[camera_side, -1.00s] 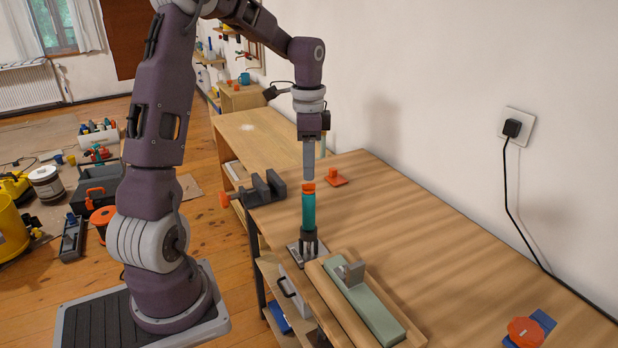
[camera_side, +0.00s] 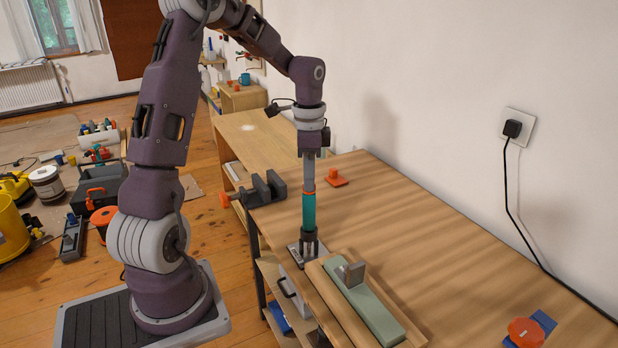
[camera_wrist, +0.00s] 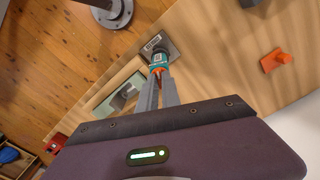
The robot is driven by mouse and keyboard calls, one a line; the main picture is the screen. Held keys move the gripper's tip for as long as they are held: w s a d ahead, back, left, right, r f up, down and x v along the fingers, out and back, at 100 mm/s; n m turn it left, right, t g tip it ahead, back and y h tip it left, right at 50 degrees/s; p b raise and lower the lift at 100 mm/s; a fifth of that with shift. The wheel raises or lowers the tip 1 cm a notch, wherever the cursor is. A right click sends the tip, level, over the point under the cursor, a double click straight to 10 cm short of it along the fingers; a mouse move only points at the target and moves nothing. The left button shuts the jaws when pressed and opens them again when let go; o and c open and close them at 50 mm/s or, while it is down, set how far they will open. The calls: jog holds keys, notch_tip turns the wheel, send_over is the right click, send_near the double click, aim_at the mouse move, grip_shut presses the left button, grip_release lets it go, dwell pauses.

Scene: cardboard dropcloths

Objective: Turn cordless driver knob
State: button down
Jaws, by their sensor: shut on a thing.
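The cordless driver (camera_side: 308,212) stands upright near the bench's left edge, teal with an orange band on top and a dark lower end on a grey plate (camera_side: 294,249). My gripper (camera_side: 308,186) points straight down onto its top, its fingers shut on the orange knob (camera_side: 308,193). Most of the knob is hidden between the fingers. In the wrist view, the two long grey fingers of my gripper (camera_wrist: 159,78) reach the top of the driver (camera_wrist: 158,61), beside its teal and orange parts.
A sharpening stone (camera_side: 374,308) with a metal block lies in a wooden holder close to the driver. A grey vise (camera_side: 265,189) is at the left edge. A small orange piece (camera_side: 337,179) lies behind. A wall plug (camera_side: 513,129) trails a cable. The bench's middle right is clear.

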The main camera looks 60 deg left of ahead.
jog(key=shift+m, duration=1.7)
dwell(0.5)
dwell(0.4)
jog(key=c, duration=1.5)
grip_release()
jog(key=shift+c, duration=0.2)
jog(key=shift+r, duration=0.15)
notch_tip(320, 180, up, 7)
jog(key=shift+f, duration=0.1)
